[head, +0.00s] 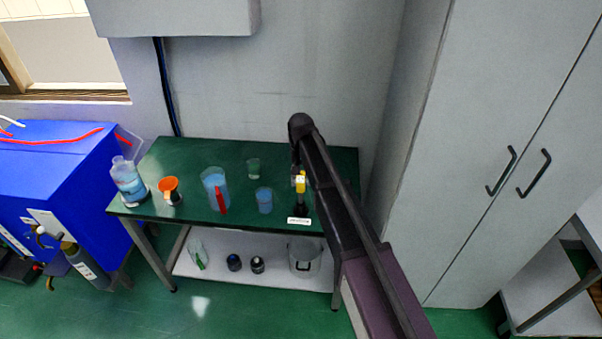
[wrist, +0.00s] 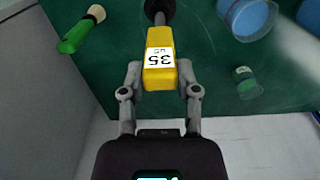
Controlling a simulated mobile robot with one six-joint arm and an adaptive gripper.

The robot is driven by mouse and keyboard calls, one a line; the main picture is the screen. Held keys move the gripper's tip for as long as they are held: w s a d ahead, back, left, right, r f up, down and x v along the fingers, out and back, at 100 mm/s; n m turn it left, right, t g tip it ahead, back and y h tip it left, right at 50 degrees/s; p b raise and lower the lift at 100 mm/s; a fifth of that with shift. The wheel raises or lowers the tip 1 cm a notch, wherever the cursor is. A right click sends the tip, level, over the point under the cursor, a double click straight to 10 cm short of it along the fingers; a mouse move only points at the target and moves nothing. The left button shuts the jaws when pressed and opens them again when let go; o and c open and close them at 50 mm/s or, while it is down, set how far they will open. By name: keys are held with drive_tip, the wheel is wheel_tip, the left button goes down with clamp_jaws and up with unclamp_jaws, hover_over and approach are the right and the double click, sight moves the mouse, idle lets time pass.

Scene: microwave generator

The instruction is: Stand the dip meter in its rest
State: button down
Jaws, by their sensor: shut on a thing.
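The dip meter is a yellow block with a white "35" label in the wrist view (wrist: 158,60). It sits between my gripper's fingers (wrist: 160,75), which are shut on it. A short grey stem runs from its far end towards a dark round piece (wrist: 158,10) at the top edge, perhaps the rest. In the head view the yellow meter (head: 300,182) shows above a dark upright shape (head: 301,202) near the table's front edge, behind a white label (head: 298,220). I cannot tell whether the stem is inside the rest.
The green table (head: 230,152) also holds a blue-filled beaker (head: 264,202), a small green beaker (head: 253,168), a red-handled jug (head: 213,185), an orange-topped item (head: 169,187) and a bottle (head: 128,180). A green-handled tool (wrist: 78,36) lies at one side. A tall cabinet (head: 480,130) stands at right.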

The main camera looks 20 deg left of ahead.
sight(301, 181)
drive_tip(key=shift+f+b, duration=1.95)
drive_tip(key=shift+f, duration=0.05)
drive_tip(key=shift+c, duration=1.3)
unclamp_jaws()
drive_tip(key=shift+r, duration=0.1)
wheel_tip(301, 181, up, 16)
drive_tip(key=p, duration=1.6)
